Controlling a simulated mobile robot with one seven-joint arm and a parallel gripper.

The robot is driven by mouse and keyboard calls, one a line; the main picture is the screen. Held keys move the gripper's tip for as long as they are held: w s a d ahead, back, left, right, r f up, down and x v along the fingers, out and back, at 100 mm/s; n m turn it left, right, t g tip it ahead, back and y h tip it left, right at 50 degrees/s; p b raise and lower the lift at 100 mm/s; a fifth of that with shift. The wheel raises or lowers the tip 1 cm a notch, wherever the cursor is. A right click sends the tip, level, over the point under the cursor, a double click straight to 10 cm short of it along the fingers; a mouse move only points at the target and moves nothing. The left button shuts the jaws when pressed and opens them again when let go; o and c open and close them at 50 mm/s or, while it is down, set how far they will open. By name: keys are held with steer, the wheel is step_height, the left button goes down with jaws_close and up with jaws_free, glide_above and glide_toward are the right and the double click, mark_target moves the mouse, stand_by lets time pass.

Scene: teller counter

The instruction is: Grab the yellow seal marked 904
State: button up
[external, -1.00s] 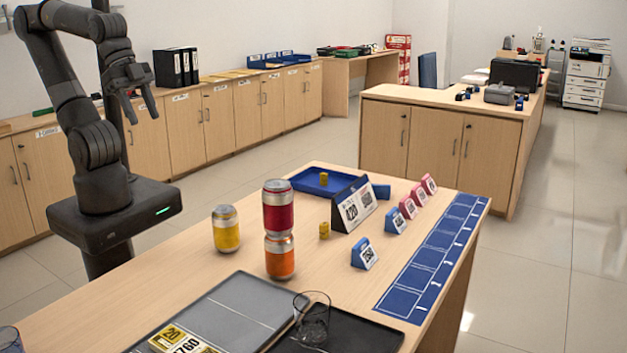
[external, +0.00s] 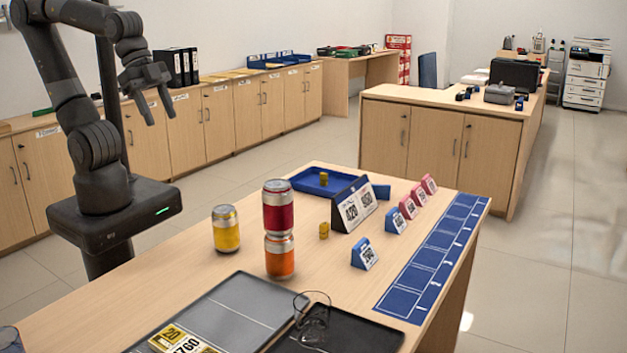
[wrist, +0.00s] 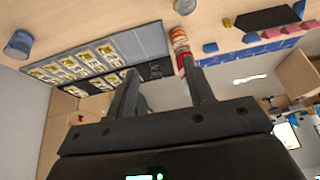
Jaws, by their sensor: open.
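My gripper (external: 161,118) is open and empty, raised above and behind the counter's left side. Its two fingers also show in the wrist view (wrist: 160,72). Several yellow-and-white numbered tags (wrist: 105,50) lie in rows on a grey tray in the wrist view. In the external view, one tag (external: 180,341) shows at the bottom edge with "20" and "760" on it. I cannot read 904 on anything, so I cannot tell which is the named seal.
The grey tray (external: 240,302) and a black tray (external: 350,335) with a glass (external: 312,318) lie at the front. A yellow can (external: 226,229) stands beside a red can (external: 278,206) stacked on an orange can (external: 279,256). A sign (external: 354,204) and small stands line the right.

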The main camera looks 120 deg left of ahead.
steer(key=w+a+f+g, duration=0.1)
steer(key=w+a+f, duration=0.2)
steer(key=a, duration=0.4)
steer(key=w+a+f+g, duration=0.15)
steer(key=a+f, duration=0.25)
steer(key=a, duration=0.4)
steer(key=w+a+f+g, duration=0.1)
steer(key=w+a+f, duration=0.2)
steer(key=a, duration=0.4)
steer(key=shift+n+g, duration=0.4)
steer(key=shift+g, duration=0.35)
steer(key=s+a+f, duration=0.1)
steer(key=a+f, duration=0.4)
steer(key=s+a+f, duration=0.2)
steer(key=a+f, duration=0.3)
steer(key=f, duration=0.1)
steer(key=s+a+f, duration=0.2)
steer(key=a+f, duration=0.3)
steer(key=shift+s+a+f, duration=0.2)
steer(key=shift+a+f, duration=0.1)
steer(key=shift+s+a+f, duration=0.1)
steer(key=shift+a+f, duration=0.1)
steer(key=shift+f, duration=1.35)
steer(key=shift+s+a+f, duration=0.1)
steer(key=shift+a+f, duration=0.1)
steer(key=shift+f, duration=1.35)
steer(key=shift+c, duration=0.6)
steer(key=c, duration=0.9)
